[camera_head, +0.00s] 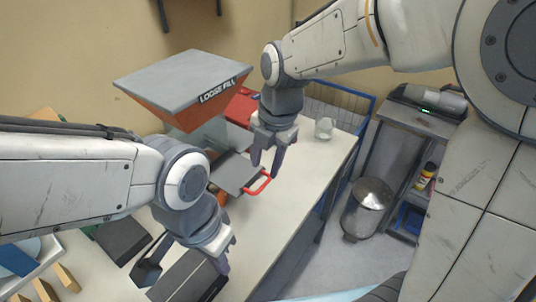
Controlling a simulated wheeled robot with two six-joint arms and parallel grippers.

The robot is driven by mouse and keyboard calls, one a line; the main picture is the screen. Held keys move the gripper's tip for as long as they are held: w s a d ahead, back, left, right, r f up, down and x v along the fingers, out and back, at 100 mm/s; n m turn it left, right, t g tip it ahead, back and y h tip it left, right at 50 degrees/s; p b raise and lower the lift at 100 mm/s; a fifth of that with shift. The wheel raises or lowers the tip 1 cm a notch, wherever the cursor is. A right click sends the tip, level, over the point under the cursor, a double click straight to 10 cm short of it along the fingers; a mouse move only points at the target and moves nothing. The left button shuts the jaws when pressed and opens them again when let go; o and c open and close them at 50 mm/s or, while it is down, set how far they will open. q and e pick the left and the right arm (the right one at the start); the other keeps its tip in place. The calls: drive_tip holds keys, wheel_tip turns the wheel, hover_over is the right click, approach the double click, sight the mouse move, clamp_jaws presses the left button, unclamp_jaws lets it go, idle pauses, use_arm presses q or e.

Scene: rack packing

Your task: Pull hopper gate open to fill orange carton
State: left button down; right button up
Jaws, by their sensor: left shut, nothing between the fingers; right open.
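The hopper (188,82) has a grey top, orange sloped sides and a "LOOSE FILL" label, and stands at the back left of the table. Its gate (235,172) is a flat grey plate that sticks out toward the front right, with a red loop handle (262,185) on its outer end. My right gripper (266,168) is open, fingers pointing down, just above or beside the handle; I cannot tell if it touches. My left gripper (225,264) is shut and empty near the front of the table. I cannot make out the orange carton; my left arm hides the area below the hopper.
A dark grey box (188,278) lies below my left gripper. Wooden blocks (66,277) and a white tray (45,251) are at the lower left. A red item (241,106) and a glass jar (324,127) are at the back. The right strip of the white table (300,185) is clear.

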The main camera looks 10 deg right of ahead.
drive_tip(key=r, duration=0.3)
drive_tip(key=shift+s+d+r, duration=0.2)
drive_tip(key=shift+d+r, duration=0.05)
drive_tip(key=s+f+m, duration=0.3)
drive_tip(key=s+m, duration=0.6)
drive_tip(key=m, duration=0.1)
drive_tip(key=s+a+f+m+g, duration=0.1)
drive_tip(key=s+f+m, duration=0.3)
drive_tip(key=s+m, duration=0.5)
drive_tip(key=shift+f+m+h, duration=0.3)
drive_tip(key=shift+m, duration=0.5)
